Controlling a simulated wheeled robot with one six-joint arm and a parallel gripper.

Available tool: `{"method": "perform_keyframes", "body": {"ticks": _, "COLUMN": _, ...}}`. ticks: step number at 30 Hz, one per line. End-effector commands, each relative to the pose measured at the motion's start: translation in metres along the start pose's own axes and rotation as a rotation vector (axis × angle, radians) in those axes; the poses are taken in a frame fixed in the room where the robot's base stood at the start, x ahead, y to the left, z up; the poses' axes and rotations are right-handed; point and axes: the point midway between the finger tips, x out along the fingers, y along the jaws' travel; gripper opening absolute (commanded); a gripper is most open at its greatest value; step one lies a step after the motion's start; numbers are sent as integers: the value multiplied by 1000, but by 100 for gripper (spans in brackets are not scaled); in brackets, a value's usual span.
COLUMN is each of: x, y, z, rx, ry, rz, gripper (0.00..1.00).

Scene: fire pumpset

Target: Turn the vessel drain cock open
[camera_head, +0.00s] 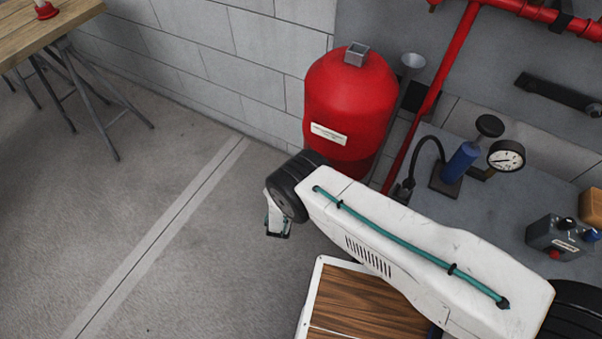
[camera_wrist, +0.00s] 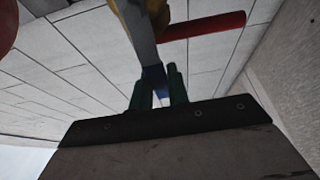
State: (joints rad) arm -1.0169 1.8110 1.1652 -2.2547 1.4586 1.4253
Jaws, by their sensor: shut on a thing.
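The red vessel (camera_head: 340,95) stands against the block wall in the head view, with a white label. In the wrist view, a brass-coloured cock body (camera_wrist: 160,10) sits at the top beside a red bar or pipe (camera_wrist: 205,26). A grey lever (camera_wrist: 136,32) comes down from it and ends in a blue tip. My gripper (camera_wrist: 160,90) has its green fingers shut on that blue lever end. In the head view my gripper (camera_head: 277,228) is low, left of the vessel's base; the cock and lever do not show there.
A wooden table (camera_head: 60,25) stands at the upper left. A red pipe (camera_head: 430,100) runs beside the vessel. A pressure gauge (camera_head: 506,156) and a grey control box (camera_head: 556,236) are at the right. The floor (camera_head: 150,230) at left is clear.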

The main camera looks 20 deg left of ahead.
Motion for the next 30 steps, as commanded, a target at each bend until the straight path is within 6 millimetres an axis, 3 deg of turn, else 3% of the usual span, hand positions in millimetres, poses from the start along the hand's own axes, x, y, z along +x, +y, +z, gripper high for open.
{"method": "perform_keyframes", "body": {"ticks": 6, "x": -5, "y": 3, "z": -11, "rx": 30, "ry": 15, "rz": 12, "gripper": 0}}
{"method": "perform_keyframes", "body": {"ticks": 17, "x": -6, "y": 3, "z": -11, "rx": 33, "ry": 15, "rz": 14, "gripper": 0}}
{"method": "perform_keyframes", "body": {"ticks": 18, "x": -6, "y": 3, "z": -11, "rx": 33, "ry": 15, "rz": 15, "gripper": 20}}
{"method": "perform_keyframes", "body": {"ticks": 20, "x": -6, "y": 3, "z": -11, "rx": 33, "ry": 14, "rz": 14, "gripper": 36}}
{"method": "perform_keyframes", "body": {"ticks": 30, "x": -8, "y": 3, "z": -11, "rx": 32, "ry": 15, "rz": 13, "gripper": 39}}
